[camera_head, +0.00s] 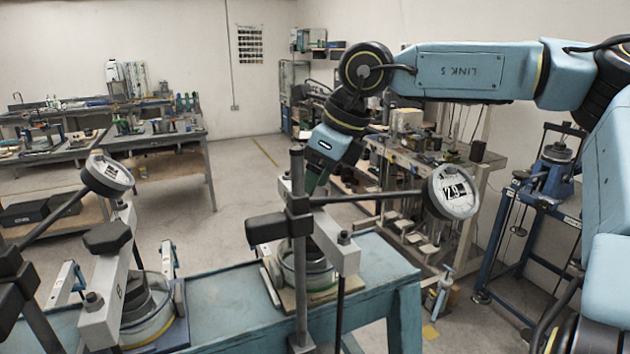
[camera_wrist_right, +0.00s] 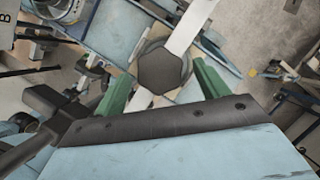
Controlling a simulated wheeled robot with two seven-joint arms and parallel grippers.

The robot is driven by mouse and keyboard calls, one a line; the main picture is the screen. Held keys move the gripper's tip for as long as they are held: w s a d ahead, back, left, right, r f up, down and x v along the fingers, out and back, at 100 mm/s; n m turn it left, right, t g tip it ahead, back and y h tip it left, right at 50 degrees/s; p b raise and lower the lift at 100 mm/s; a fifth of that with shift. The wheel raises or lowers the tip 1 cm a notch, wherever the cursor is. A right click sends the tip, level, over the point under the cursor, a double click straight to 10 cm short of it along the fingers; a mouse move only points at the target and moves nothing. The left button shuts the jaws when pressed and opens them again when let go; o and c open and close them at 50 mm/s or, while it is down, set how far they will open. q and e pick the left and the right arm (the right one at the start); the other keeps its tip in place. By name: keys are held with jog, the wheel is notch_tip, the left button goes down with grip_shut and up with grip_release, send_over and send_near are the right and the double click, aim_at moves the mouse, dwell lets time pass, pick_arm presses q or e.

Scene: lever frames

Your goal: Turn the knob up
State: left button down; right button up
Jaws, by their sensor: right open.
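A black octagonal knob (camera_wrist_right: 164,71) shows in the right wrist view on a pale metal bar (camera_wrist_right: 190,25). My right gripper (camera_wrist_right: 161,78) is open, with its green fingers at either side of the knob and visible gaps between. In the head view this gripper (camera_head: 314,180) reaches down behind the dark post (camera_head: 299,245) of the right-hand lever frame. The knob there is hidden by the post and clamp. A similar black knob (camera_head: 107,237) sits on the left-hand lever frame. My left gripper is not in view.
A round dial gauge (camera_head: 453,192) sticks out right on a dark rod, and another gauge (camera_head: 107,173) stands at the left. Both frames stand on a blue bench (camera_head: 225,290). Workbenches and a shelf (camera_head: 440,160) stand behind, with open floor between.

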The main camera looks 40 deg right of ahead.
jog(key=shift+f, duration=0.2)
jog(key=c, duration=1)
jog(key=shift+o, duration=0.2)
